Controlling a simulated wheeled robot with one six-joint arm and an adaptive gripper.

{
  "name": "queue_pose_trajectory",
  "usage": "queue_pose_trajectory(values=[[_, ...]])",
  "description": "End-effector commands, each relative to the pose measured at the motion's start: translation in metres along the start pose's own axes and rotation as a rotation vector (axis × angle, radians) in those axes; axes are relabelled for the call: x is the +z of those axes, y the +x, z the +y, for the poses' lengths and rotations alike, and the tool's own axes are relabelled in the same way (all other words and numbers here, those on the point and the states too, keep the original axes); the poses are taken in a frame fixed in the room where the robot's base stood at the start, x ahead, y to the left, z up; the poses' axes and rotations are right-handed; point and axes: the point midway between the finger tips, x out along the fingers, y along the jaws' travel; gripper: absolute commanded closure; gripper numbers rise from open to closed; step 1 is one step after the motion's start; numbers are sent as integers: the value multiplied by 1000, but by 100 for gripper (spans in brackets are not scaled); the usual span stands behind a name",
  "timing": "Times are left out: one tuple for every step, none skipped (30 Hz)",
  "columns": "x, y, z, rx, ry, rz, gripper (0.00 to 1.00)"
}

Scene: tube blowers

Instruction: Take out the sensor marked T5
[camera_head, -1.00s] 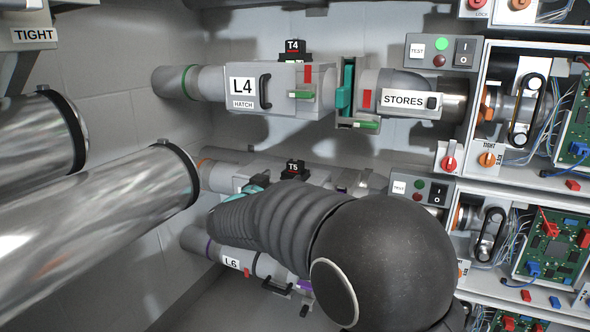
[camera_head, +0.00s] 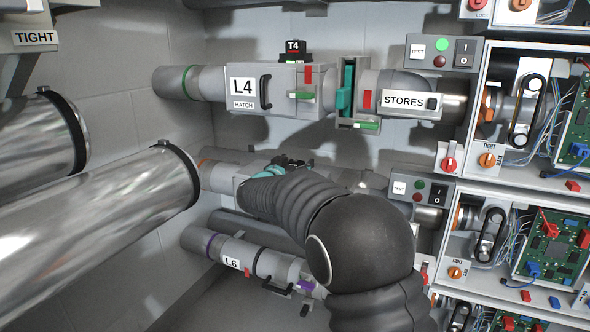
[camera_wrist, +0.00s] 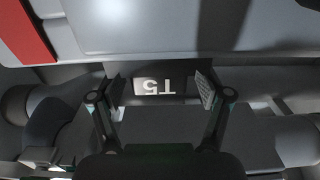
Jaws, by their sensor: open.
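The sensor marked T5 (camera_wrist: 158,87) shows in the wrist view, its label upside down. It is a dark block at the far side of my gripper (camera_wrist: 162,94), whose fingers stand apart on either side of it. A gap shows beside the label, and I cannot tell if either finger touches the block. In the head view my gripper (camera_head: 290,163) is over the middle pipe line, at the back. My arm hides most of that line, and the T5 label cannot be read there.
Above is the L4 hatch line (camera_head: 243,86) with sensor T4 (camera_head: 295,46) on top. Below is the L6 pipe (camera_head: 232,262). Large shiny ducts (camera_head: 110,225) fill the left. Control boxes with boards (camera_head: 552,243) line the right.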

Motion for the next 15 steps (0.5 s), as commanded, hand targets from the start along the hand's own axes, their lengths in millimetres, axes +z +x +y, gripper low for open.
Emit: queue_pose_trajectory(values=[[0, 0, 0, 0, 0, 0, 23], [0, 0, 0, 0, 0, 0, 23], [0, 0, 0, 0, -1, 0, 23], [0, 0, 0, 0, -1, 0, 23], [0, 0, 0, 0, -1, 0, 23], [0, 0, 0, 0, -1, 0, 28], [0, 0, 0, 0, -1, 0, 35], [0, 0, 0, 0, -1, 0, 43], [0, 0, 0, 0, -1, 0, 53], [0, 0, 0, 0, -1, 0, 60], [0, 0, 0, 0, -1, 0, 68], [0, 0, 0, 0, -1, 0, 78], [0, 0, 0, 0, -1, 0, 85], [0, 0, 0, 0, -1, 0, 89], [0, 0, 0, 0, 0, 0, 89]])
